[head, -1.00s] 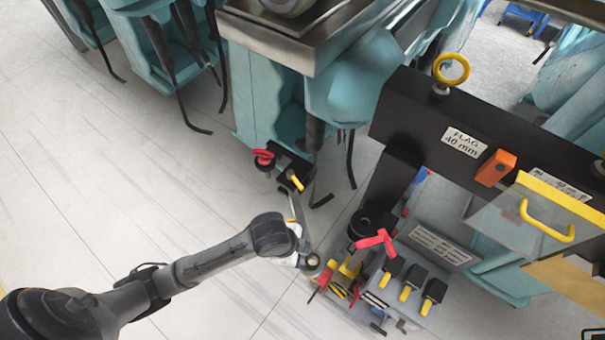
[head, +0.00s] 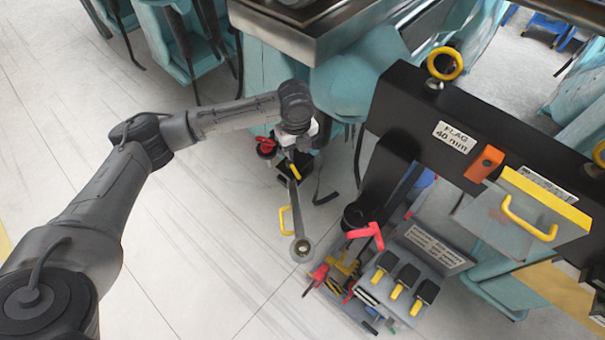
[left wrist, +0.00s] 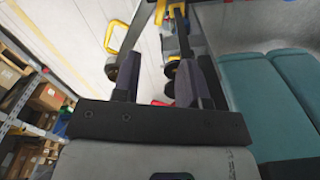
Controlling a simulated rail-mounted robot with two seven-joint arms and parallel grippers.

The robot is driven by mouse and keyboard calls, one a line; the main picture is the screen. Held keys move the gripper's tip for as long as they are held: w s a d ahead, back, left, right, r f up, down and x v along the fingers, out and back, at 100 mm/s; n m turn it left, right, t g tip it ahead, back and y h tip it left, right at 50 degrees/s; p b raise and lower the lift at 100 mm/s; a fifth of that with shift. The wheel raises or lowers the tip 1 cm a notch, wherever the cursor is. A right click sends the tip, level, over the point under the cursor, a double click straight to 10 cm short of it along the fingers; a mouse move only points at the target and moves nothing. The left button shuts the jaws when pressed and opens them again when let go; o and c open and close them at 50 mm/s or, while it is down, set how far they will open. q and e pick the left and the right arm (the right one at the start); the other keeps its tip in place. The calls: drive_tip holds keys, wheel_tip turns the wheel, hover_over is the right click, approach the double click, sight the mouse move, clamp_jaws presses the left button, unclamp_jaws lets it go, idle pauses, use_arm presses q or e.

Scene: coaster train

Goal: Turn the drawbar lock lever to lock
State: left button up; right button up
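The grey metal drawbar (head: 296,215) hangs out from a black coupling block under the teal car. A ring is at its near end and a yellow handle (head: 285,220) at its side. At the block, a red knob-like part (head: 266,147) and a short yellow lever (head: 294,172) show; I cannot tell which is the lock lever. My left gripper (head: 294,150) is over the block and hides part of it. In the left wrist view its two dark fingers (left wrist: 156,82) stand apart with nothing clearly between them. The yellow handle (left wrist: 120,38) shows beyond them. My right gripper is not in view.
A rack with red, yellow and black tools (head: 395,275) stands at the lower right. Open floor (head: 200,240) lies left of the drawbar.

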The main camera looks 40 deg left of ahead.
sight(297, 173)
use_arm(q)
wheel_tip(297, 173, down, 10)
drive_tip(key=shift+a+p, duration=0.1)
drive_tip(key=shift+p, duration=0.65)
drive_tip(key=shift+f, duration=0.7)
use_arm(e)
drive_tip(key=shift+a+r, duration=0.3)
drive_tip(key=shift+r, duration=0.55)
use_arm(q)
drive_tip(key=shift+c, duration=0.3)
clamp_jaws()
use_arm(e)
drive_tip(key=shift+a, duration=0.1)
